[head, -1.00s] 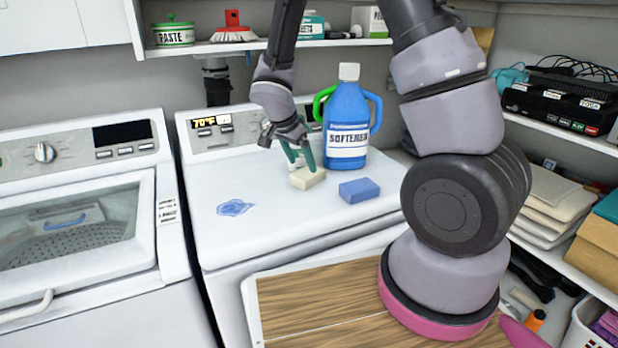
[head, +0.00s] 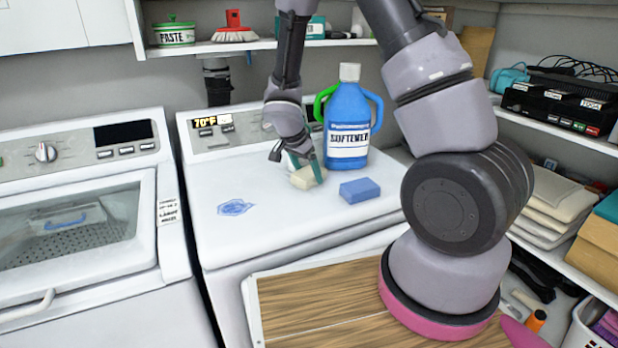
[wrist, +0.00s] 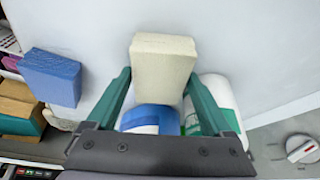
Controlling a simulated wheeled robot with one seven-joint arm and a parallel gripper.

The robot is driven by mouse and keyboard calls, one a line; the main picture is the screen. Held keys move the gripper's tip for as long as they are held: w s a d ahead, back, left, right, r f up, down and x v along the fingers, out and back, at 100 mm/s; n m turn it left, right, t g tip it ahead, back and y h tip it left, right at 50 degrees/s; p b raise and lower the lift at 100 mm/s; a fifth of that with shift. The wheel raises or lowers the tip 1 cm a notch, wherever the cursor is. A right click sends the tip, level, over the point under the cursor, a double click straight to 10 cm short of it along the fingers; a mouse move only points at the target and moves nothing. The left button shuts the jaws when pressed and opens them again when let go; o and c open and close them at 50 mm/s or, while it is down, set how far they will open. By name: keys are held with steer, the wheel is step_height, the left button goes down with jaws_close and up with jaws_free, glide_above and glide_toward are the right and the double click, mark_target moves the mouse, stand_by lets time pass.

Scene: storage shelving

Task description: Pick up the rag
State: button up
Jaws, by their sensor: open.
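A cream, block-shaped item (head: 303,179) sits on the white washer top, left of a blue block (head: 360,190). It looks like a sponge or a folded cloth; I cannot tell whether it is the rag. My gripper (head: 306,172) is low over it, with teal fingers pointing down. In the wrist view the cream item (wrist: 163,65) lies between the spread fingertips of my gripper (wrist: 157,78). The fingers are open, one at each side of it; contact is unclear. A flat blue patch (head: 236,207) lies on the washer top, a cloth or a spill.
A blue softener bottle (head: 347,122) stands close behind and right of my gripper, with a green-handled container (head: 322,103) partly hidden beside it. Folded cloths (head: 550,205) lie on the right shelf. The washer top's left part is mostly clear.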

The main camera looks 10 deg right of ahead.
mark_target(305, 173)
steer(key=shift+f, duration=0.15)
steer(key=c, duration=1.1)
steer(key=shift+c, duration=0.2)
steer(key=r, duration=0.5)
steer(key=a+r, duration=0.1)
steer(key=r, duration=0.1)
steer(key=shift+s+r, duration=0.1)
steer(key=shift+r, duration=0.3)
steer(key=s+a, duration=0.2)
steer(key=a, duration=0.7)
steer(key=s+a, duration=0.1)
steer(key=a, duration=0.8)
steer(key=shift+s+a+f, duration=0.2)
steer(key=shift+s+a, duration=0.15)
